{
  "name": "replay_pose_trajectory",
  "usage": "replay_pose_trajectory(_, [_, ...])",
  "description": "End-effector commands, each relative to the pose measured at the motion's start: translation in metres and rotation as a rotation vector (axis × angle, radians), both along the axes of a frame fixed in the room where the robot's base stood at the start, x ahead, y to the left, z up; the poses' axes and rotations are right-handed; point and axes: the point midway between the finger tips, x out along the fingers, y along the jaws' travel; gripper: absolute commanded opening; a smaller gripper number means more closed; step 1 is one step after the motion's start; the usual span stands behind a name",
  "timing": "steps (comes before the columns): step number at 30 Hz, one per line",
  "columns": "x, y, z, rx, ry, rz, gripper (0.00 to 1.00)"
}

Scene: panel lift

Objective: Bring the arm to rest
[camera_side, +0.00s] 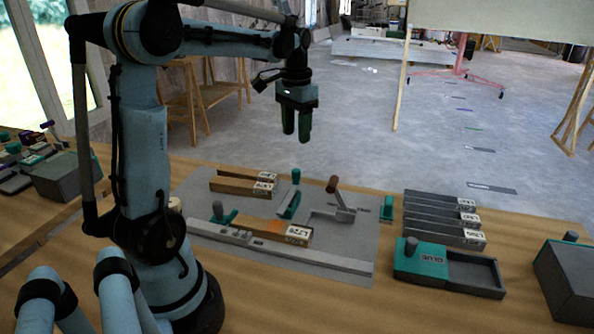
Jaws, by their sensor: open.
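My gripper (296,125) hangs in the air with its fingers pointing down, above and behind the grey work mat (335,262). Its two dark green fingers stand a small gap apart with nothing between them. My blue arm rises from the table at left and reaches over to the right. The gripper touches nothing.
On the mat are wooden bars (242,186), a long grey rail (285,248), a labelled wooden block (285,233) and a clamp with a brown knob (333,184). To the right lie stacked grey bars (440,220) and a green-lidded tray (422,262). Air around the gripper is clear.

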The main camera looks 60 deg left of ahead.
Motion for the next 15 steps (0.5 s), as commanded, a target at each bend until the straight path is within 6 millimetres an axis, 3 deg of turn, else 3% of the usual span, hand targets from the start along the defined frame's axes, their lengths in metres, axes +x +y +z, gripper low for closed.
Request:
replay_pose_trajectory(8, [0.000, -0.010, 0.001, 0.009, -0.015, -0.009, 0.51])
replay_pose_trajectory(11, [0.000, -0.030, 0.004, 0.032, -0.056, -0.026, 0.51])
replay_pose_trajectory(15, [-0.004, -0.072, 0.006, 0.070, -0.150, -0.062, 0.51])
